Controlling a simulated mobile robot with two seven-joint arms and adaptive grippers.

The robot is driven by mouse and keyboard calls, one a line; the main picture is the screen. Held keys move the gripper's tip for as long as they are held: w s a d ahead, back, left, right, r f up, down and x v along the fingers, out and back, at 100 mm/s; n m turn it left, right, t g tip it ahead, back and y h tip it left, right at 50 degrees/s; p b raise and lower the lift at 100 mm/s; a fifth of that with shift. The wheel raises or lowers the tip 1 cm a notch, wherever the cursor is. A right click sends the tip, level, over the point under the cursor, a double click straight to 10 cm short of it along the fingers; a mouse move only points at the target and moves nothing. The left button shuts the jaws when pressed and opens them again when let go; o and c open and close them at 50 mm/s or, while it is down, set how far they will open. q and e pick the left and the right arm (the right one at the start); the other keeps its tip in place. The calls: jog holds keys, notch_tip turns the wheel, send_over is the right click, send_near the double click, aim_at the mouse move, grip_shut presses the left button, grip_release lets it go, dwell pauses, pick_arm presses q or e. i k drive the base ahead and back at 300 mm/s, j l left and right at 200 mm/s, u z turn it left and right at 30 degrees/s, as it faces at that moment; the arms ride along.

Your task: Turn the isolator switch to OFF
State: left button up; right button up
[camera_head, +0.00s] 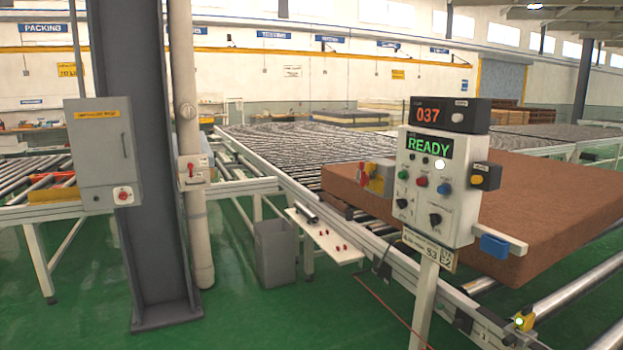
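A grey electrical cabinet (98,150) with an orange label is mounted on the dark steel column at left. A small red rotary switch (123,195) on a white plate sits at its lower right corner; it looks like the isolator switch. Its knob position and markings are too small to read. A box with a red handle (191,170) is on the pale pipe to the right of the column. A white control panel (435,185) stands at right, with its display reading READY and several knobs and buttons. Neither of my grippers is in view.
The dark column (150,220) stands on the green floor. A grey bin (276,252) stands beside the roller conveyor (350,225). A brown mattress block (560,205) lies on the conveyor behind the panel. Green floor (250,320) is open in front of the bin.

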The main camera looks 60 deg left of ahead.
aim_at(365, 178)
jog(key=u, duration=1.5)
jog(key=i+z, duration=0.15)
jog(key=i+j, duration=0.05)
jog(key=i, duration=0.05)
